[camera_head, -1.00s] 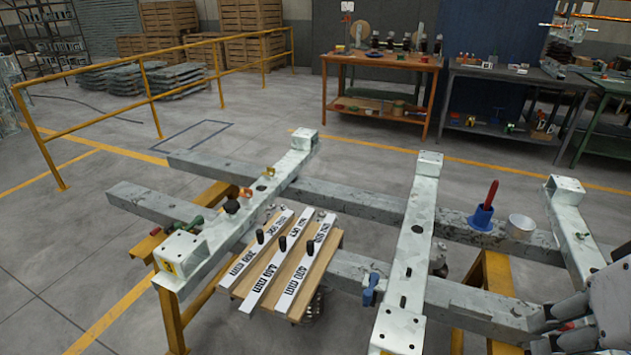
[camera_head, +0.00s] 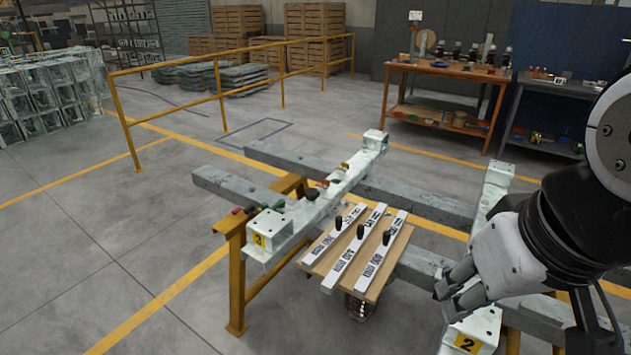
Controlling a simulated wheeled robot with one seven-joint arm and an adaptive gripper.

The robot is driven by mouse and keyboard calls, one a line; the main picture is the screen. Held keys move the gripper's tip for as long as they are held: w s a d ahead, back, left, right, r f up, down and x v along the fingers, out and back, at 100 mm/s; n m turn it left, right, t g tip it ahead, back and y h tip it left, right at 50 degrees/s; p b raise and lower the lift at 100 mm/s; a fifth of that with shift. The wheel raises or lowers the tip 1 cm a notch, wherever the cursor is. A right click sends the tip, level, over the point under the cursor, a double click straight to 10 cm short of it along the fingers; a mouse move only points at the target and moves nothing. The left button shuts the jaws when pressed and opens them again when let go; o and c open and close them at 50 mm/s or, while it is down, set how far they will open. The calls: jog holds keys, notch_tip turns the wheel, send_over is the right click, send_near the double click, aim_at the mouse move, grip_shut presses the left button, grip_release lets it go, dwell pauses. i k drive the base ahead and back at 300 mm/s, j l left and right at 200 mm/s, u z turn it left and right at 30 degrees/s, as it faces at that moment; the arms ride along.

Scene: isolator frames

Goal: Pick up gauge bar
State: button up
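Three white gauge bars lie side by side on a wooden board (camera_head: 396,256): a left bar (camera_head: 326,246), a middle bar (camera_head: 346,257) and a right bar (camera_head: 373,269). Each has a black knob standing up near its middle and black mm lettering. The board sits at the frame's left part, between two pale crossbeams. My gripper (camera_head: 446,301) is right of the board, apart from the bars, with its grey fingers pointing left. The fingers look spread, with nothing seen between them.
A pale crossbeam (camera_head: 325,203) with small coloured fittings runs left of the board. Another pale crossbeam (camera_head: 471,329), marked 2, is partly hidden below my gripper. A yellow railing (camera_head: 218,92) and a workbench (camera_head: 447,72) stand behind.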

aim_at(360, 236)
jog(key=i+u, duration=0.25)
jog(key=i, duration=0.15)
jog(key=i+l+u, duration=0.2)
jog(key=i, duration=0.25)
